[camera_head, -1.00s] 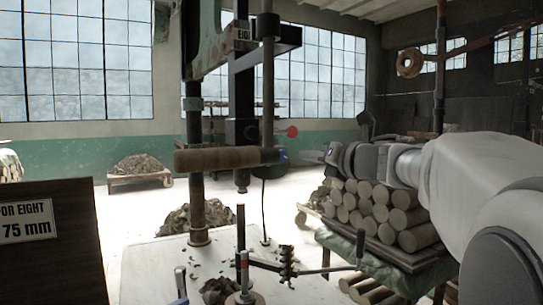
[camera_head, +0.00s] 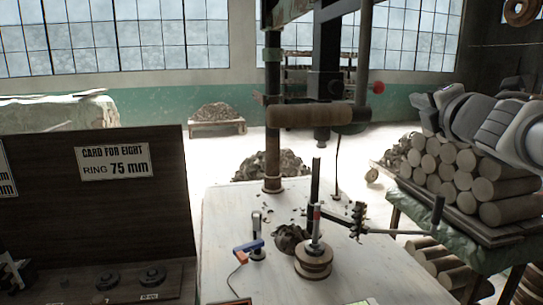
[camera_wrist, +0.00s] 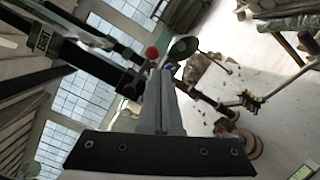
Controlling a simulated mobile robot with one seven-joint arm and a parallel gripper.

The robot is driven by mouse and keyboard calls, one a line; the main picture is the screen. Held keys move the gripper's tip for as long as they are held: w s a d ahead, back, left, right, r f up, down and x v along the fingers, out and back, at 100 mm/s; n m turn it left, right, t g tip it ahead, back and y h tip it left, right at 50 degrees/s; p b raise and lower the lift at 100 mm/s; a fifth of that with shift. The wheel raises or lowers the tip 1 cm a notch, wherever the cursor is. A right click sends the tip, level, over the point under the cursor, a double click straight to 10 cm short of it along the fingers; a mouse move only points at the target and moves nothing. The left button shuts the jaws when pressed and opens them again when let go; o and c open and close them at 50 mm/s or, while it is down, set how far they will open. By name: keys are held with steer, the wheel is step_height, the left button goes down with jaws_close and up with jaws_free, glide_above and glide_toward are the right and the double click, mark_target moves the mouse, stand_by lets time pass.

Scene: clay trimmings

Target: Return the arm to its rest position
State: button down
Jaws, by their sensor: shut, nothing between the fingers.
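My gripper (camera_head: 424,108) is at the right of the head view, with my arm reaching in from the right edge. It shows in front of or above the stacked clay logs; the gap cannot be judged. In the wrist view my gripper (camera_wrist: 161,74) has its two grey fingers together, with nothing seen between them. The wrist view is tilted, with windows, the press frame and the white table beyond the fingers.
A white table (camera_head: 225,235) holds a stack of round discs (camera_head: 313,262), a dark clay lump (camera_head: 290,238) and a press with a wooden roller handle (camera_head: 308,115). Clay logs (camera_head: 510,212) lie on a rack at right. A dark card board (camera_head: 70,165) stands at left.

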steer(key=s+a+f+m+g+p, duration=0.2)
steer(key=s+a+f+m+g, duration=0.2)
steer(key=s+f+m, duration=0.3)
steer(key=s+a+f+m+g+p, duration=0.2)
steer(key=s+a+f+m+g, duration=0.2)
steer(key=s+a+f+m, duration=0.2)
steer(key=s+a+f+m+g+y+p, duration=0.1)
steer(key=s+a+f+m+g, duration=0.3)
steer(key=s+f+m, duration=0.4)
steer(key=s+a+m+p, duration=0.1)
steer(key=s, duration=0.3)
steer(key=shift+m+g+p, duration=0.4)
